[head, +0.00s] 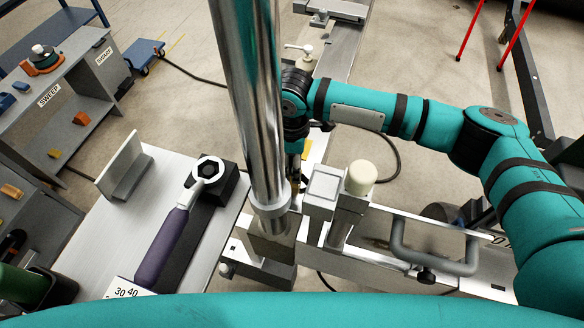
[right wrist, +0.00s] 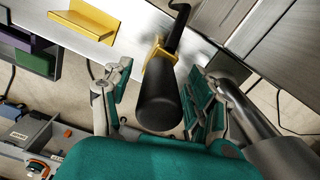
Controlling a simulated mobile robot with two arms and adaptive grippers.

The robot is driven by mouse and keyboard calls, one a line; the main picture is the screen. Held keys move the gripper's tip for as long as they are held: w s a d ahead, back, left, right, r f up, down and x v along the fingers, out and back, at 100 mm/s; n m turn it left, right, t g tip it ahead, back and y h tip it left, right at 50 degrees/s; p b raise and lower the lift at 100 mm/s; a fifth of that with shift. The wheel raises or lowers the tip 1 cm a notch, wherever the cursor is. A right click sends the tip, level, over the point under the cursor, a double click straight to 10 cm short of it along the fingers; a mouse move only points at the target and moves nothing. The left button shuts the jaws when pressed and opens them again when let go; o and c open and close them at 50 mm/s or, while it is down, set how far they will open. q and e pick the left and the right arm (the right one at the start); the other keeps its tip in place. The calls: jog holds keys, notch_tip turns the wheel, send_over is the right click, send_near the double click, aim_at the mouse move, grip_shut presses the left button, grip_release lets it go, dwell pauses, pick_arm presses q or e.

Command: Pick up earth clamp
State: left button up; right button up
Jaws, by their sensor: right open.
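In the right wrist view, a black rounded handle (right wrist: 162,100) with a yellow collar or bracket (right wrist: 158,57) at its far end points towards me; I take it to be the earth clamp, but its jaws cannot be made out. My right gripper (right wrist: 160,74) is open, with one finger on each side of the handle and visible gaps on both sides. In the head view the right gripper (head: 295,168) is mostly hidden behind the shiny column, near a small yellow piece (head: 304,150). My left gripper is not in view.
A steel beam (head: 390,238) with a grey handle (head: 432,262) and a cream-capped post (head: 361,178) stands close to my right arm. A black cable (head: 398,160) loops beyond the beam.

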jog(key=shift+f, duration=0.6)
grip_shut()
jog(key=shift+r, duration=0.1)
